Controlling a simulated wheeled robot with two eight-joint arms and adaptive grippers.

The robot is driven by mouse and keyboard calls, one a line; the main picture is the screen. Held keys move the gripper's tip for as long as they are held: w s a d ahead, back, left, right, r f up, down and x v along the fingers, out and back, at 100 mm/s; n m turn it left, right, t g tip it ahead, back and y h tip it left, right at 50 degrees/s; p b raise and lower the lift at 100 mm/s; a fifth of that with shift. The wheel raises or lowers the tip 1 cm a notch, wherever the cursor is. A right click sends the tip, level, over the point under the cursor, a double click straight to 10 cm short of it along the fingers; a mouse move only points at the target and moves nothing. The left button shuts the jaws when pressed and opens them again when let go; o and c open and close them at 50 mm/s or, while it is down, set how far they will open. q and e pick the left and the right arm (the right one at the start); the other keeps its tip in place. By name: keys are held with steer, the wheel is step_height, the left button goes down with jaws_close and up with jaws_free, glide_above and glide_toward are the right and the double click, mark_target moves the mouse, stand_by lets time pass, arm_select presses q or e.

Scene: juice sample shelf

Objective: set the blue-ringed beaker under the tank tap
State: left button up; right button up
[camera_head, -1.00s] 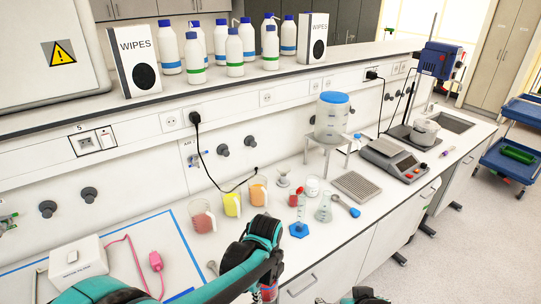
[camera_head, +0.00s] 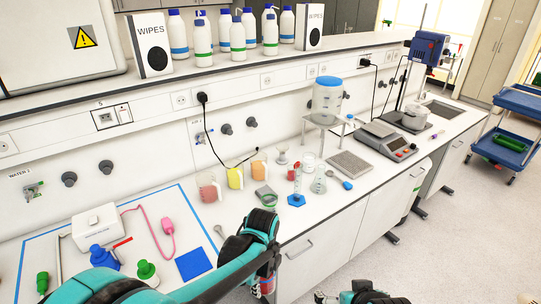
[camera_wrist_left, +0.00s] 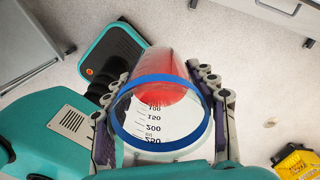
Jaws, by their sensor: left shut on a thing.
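The blue-ringed beaker (camera_wrist_left: 160,120) fills the middle of the left wrist view; it is clear with a printed scale and looks red toward its far end. My left gripper (camera_wrist_left: 160,105) is shut on it, with a finger on each side. In the head view my left gripper (camera_head: 264,262) is in front of the counter edge, and a bit of red shows at it. The tank (camera_head: 326,102), clear with a blue lid, stands on a raised stand (camera_head: 333,122) at the back of the counter. A small tap (camera_head: 349,118) shows at its right side. My right gripper (camera_head: 364,297) is partly cut off at the bottom edge.
Colored beakers (camera_head: 235,178), a green-ringed beaker (camera_head: 265,196), a flask (camera_head: 319,183) and a blue-based cylinder (camera_head: 297,190) stand left of and before the stand. A drain tray (camera_head: 349,163) and a hotplate (camera_head: 388,142) lie to the right.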

arm_select(q)
steer(key=shift+w+a+f+n, duration=0.25)
steer(key=shift+w+f+n, duration=0.05)
steer(key=shift+f, duration=0.1)
steer(key=shift+w+a+f+n, duration=0.1)
steer(key=shift+a+f+n, duration=0.1)
steer(key=shift+n, duration=0.1)
steer(key=a+f+n+b, duration=1)
steer(key=a+f+n, duration=0.3)
steer(key=n, duration=0.9)
steer(key=shift+w+a+f+n, duration=0.15)
steer(key=shift+w+a+n, duration=0.3)
steer(key=shift+a, duration=0.6)
